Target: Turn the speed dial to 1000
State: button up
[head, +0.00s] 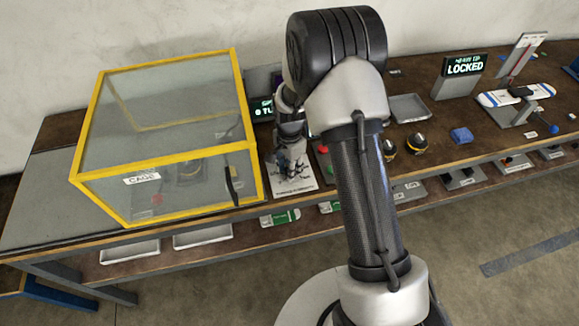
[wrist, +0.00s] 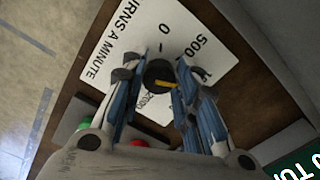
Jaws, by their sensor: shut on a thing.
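The speed dial (wrist: 157,73) is a black round knob with a yellow pointer on a white plate (wrist: 118,42) in the wrist view. The plate reads 0, 500 and "TURNS A MINUTE"; another number near the knob is partly covered. My gripper (wrist: 161,66) is shut on the knob, with one finger on each side. The yellow pointer slants to the lower right of the picture, toward the right finger, past the 500 mark. In the head view my gripper (head: 292,163) is over the white plate (head: 296,186), and the knob is hidden.
A yellow-framed clear cage (head: 170,188) stands left of the plate. A display (head: 263,108) starting "0 TU" is behind my arm. A red button (wrist: 139,143) and a green button (wrist: 86,123) lie near the dial. A "LOCKED" display (head: 463,66) stands farther right.

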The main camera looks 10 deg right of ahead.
jog(key=o, duration=1.1)
jog(key=shift+c, duration=0.2)
jog(key=shift+r, duration=0.1)
notch_tip(320, 180, up, 12)
